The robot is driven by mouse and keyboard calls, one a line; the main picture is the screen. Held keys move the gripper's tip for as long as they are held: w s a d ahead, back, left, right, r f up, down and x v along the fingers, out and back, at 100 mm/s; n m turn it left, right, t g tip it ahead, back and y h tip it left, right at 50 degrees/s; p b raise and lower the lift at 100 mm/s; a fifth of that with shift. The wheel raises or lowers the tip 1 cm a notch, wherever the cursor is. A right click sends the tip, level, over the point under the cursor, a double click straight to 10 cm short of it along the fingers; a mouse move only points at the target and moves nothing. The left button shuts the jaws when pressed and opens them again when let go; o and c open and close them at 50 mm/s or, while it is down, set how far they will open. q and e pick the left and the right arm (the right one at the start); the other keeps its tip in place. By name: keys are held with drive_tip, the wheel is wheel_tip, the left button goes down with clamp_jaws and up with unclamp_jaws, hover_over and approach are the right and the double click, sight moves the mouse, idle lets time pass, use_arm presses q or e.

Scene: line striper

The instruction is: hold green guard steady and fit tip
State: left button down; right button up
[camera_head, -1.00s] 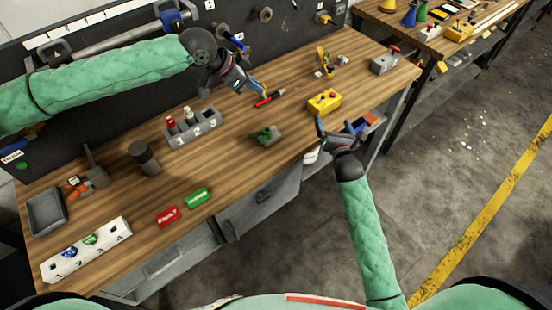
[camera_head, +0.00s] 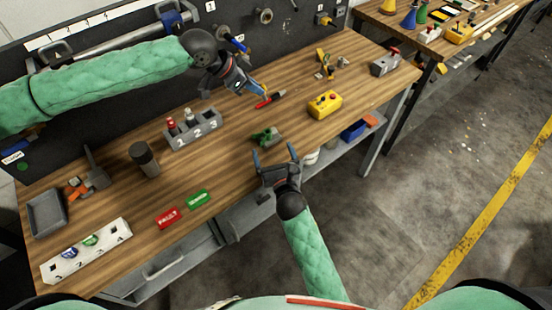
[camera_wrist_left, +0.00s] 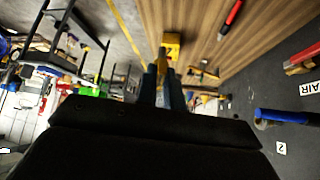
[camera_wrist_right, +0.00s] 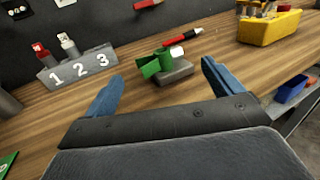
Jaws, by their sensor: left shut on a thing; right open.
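The green guard (camera_head: 268,134) sits on a small grey block near the table's front edge. In the right wrist view the guard (camera_wrist_right: 150,66) shows between my open fingertips, beyond them. My right gripper (camera_head: 275,154) is open and empty just in front of the guard, apart from it. My left gripper (camera_head: 260,91) is above the back of the table, shut on a small yellow-orange piece, likely the tip (camera_wrist_left: 162,66). The fingers hide much of that piece. A grey rack (camera_head: 193,132) numbered 1, 2, 3 holds a red and a white tip; slot 3 looks empty.
A red and black pen (camera_head: 270,100) lies behind the guard. Red and green labels (camera_head: 198,198) lie at front left. A dark cylinder (camera_head: 144,160) stands left of the rack. Bare wood surrounds the guard.

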sight(267, 135)
drive_tip(key=x, duration=0.9)
drive_tip(key=shift+w, duration=0.1)
